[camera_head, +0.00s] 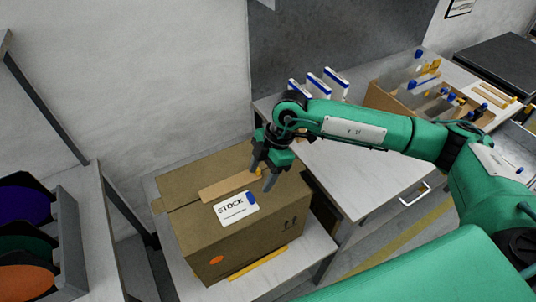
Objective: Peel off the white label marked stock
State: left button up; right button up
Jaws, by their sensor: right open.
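The white label (232,209) marked STOCK lies flat on the top of a closed brown cardboard box (205,243), near its front edge. A blue tab (252,198) shows at the label's right end. My right gripper (262,181) comes in from the right and is above the box top, with its fingers apart, pointing down. The fingers are just behind and to the right of the label, near the blue tab. Nothing shows between them. My left gripper is not in view.
The box stands on a low pale table (308,262). A yellow strip (258,263) lies at the box's front. A rack with coloured discs (27,245) is at the left.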

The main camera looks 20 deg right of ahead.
aim_at(236, 205)
jog(key=p+x, duration=0.1)
jog(key=x, duration=0.6)
jog(key=shift+r, duration=0.1)
